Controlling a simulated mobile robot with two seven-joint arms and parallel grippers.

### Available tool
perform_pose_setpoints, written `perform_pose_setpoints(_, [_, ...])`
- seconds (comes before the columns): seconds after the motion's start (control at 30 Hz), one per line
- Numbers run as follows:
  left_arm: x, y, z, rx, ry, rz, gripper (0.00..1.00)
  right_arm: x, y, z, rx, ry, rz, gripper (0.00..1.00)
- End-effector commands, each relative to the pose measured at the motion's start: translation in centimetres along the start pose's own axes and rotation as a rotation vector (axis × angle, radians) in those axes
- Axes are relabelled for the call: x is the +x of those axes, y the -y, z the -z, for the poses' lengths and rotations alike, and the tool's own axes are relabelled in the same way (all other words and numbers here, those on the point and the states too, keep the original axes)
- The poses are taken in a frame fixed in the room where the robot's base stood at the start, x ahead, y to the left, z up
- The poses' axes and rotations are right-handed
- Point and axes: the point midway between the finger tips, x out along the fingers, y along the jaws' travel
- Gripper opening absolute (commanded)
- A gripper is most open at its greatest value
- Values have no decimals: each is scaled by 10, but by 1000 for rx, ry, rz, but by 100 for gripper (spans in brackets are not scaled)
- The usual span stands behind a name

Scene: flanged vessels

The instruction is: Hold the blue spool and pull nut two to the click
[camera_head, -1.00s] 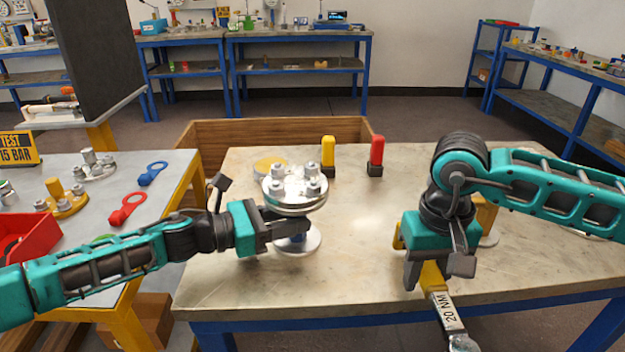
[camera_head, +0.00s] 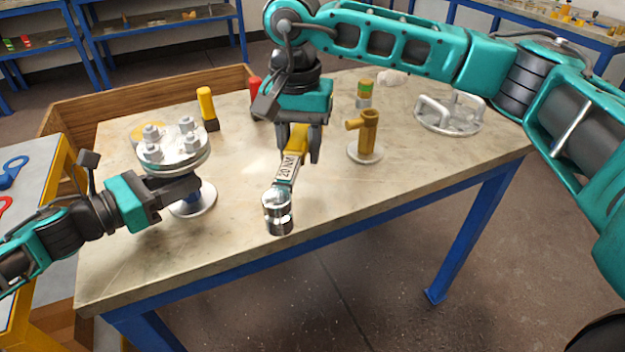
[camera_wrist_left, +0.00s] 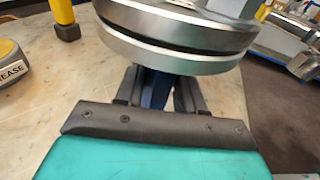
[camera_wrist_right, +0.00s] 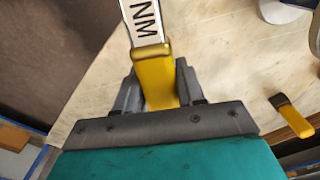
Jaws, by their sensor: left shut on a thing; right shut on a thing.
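The blue spool (camera_wrist_left: 157,88) stands on a round pale foot (camera_head: 193,200) on the table, under a silver flange (camera_head: 172,148) with several nuts on top. My left gripper (camera_head: 190,188) is shut on the spool just below the flange. In the left wrist view its fingers (camera_wrist_left: 158,92) close around the blue neck. My right gripper (camera_head: 300,145) is shut on the yellow handle of a torque wrench (camera_head: 287,168) marked 20 NM. The wrench's silver socket head (camera_head: 277,210) hangs apart from the flange, to its right. Which nut is number two I cannot tell.
A yellow-and-black marker (camera_head: 207,108) and a red one (camera_head: 256,98) stand behind. The table front (camera_head: 370,210) is clear.

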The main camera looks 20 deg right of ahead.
Motion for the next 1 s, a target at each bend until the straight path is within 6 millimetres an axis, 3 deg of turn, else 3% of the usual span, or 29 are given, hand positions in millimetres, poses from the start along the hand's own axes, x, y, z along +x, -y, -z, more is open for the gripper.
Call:
perform_pose_setpoints(0.03, [0,-1,0,-1,0,-3,14,-17,9,6,96,-5,7,2])
perform_pose_setpoints(0.3, [0,-1,0,-1,0,-3,14,-87,36,24,622,5,8,2])
perform_pose_setpoints(0.5, [0,-1,0,-1,0,-3,14,-120,45,27,863,18,6,2])
perform_pose_setpoints(0.73, [0,-1,0,-1,0,-3,14,-128,48,27,949,23,4,2])
perform_pose_setpoints(1.0, [0,-1,0,-1,0,-3,14,-103,48,27,949,23,3,2])
